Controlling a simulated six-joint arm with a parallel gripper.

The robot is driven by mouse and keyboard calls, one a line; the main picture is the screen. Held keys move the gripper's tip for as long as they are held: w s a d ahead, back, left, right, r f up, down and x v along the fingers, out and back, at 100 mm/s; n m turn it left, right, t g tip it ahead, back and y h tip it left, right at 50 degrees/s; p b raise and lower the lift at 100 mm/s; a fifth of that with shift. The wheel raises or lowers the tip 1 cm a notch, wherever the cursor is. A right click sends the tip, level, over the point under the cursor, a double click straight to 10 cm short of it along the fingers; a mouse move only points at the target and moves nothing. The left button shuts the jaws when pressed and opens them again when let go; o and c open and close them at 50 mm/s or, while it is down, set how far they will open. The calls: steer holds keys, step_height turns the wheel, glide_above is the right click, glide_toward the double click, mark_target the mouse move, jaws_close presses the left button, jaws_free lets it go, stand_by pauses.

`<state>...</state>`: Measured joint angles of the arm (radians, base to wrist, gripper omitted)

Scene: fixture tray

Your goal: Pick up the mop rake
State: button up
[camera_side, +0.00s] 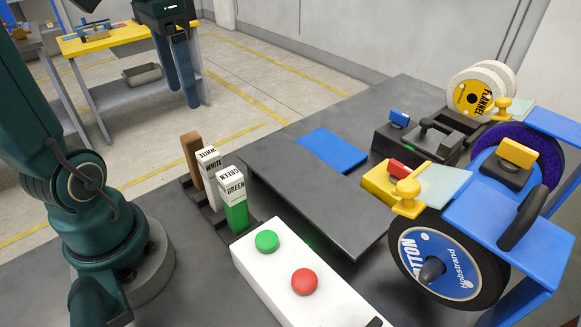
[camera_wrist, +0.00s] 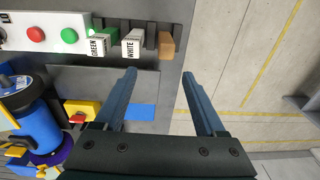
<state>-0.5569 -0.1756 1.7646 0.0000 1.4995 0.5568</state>
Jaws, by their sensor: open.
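I cannot pick out a mop rake for certain in either view. A dark handle-like piece (camera_side: 432,127) lies on the black unit at the back right of the bench, too small to identify. My gripper (camera_side: 190,98) is high at the top left of the side view, pointing down, away from the bench items. In the wrist view my gripper (camera_wrist: 159,74) is open, its two blue fingers apart with nothing between them.
Green (camera_side: 236,205), white (camera_side: 209,170) and brown (camera_side: 191,153) bars stand in a dark rack. A white control box (camera_side: 275,275) has green and red buttons. A blue pad (camera_side: 333,149) lies on the bench. Polishing wheels with blue guards (camera_side: 500,220) stand at right.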

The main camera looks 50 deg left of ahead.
steer(key=shift+g, duration=0.3)
steer(key=f, duration=0.5)
steer(key=a+f, duration=0.1)
steer(key=f, duration=0.9)
steer(key=shift+a+f, duration=0.15)
steer(key=shift+a, duration=0.1)
steer(key=shift+c, duration=0.3)
jaws_close()
